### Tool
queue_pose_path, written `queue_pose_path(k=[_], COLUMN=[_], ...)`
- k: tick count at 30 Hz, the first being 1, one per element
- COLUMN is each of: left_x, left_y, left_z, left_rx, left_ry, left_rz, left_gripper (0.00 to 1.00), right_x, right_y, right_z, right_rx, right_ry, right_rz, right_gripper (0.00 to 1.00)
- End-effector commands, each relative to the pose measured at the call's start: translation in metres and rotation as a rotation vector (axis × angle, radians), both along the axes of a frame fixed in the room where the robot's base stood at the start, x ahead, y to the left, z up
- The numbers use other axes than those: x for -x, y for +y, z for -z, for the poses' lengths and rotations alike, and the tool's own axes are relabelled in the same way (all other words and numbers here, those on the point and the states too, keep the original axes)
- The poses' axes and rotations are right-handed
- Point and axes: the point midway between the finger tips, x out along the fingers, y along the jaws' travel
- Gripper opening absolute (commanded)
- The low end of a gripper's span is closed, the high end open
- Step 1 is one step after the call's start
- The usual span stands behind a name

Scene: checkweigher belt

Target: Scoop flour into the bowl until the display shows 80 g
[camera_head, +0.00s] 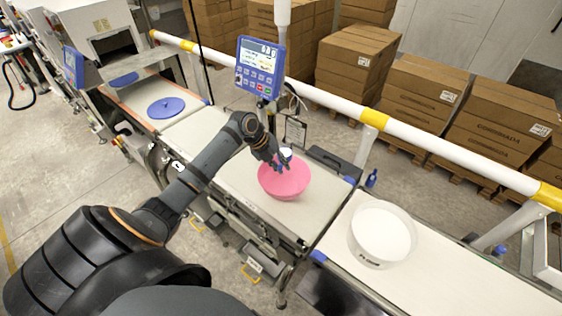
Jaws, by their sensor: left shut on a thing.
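The pink bowl (284,187) stands on the middle belt section, below the display. My left gripper (283,163) is over the bowl's far rim, shut on a small white and blue thing, probably the scoop (286,152). The gripper hides part of it, and I cannot tell whether it holds flour. The bowl's inside shows pink, with no clear flour visible. The white flour tub (368,257), full of white flour (383,231), stands on the right belt section. The blue display (259,68) shows small digits, perhaps 68 g. My right gripper is not in view.
A white and yellow rail (335,104) runs behind the belt, with stacked cardboard boxes (425,88) beyond it. A blue disc (166,107) lies on the left belt section. The belt right of the tub is clear.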

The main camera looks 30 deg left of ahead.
Motion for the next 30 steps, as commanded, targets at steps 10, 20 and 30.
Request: queue_pose_path(k=[10, 20, 30], left_x=[0.001, 0.003, 0.003], left_y=[-0.004, -0.009, -0.010], left_z=[0.037, 0.060, 0.077], left_rx=[-0.038, -0.347, -0.565], left_ry=[-0.014, -0.126, -0.202], left_rz=[0.003, 0.000, -0.001], left_gripper=[0.00, 0.00, 0.00], right_x=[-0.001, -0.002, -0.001], right_y=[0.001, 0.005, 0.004], right_z=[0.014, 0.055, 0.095], right_rx=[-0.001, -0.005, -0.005], right_ry=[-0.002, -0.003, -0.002], right_rz=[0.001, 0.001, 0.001], right_gripper=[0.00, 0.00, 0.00])
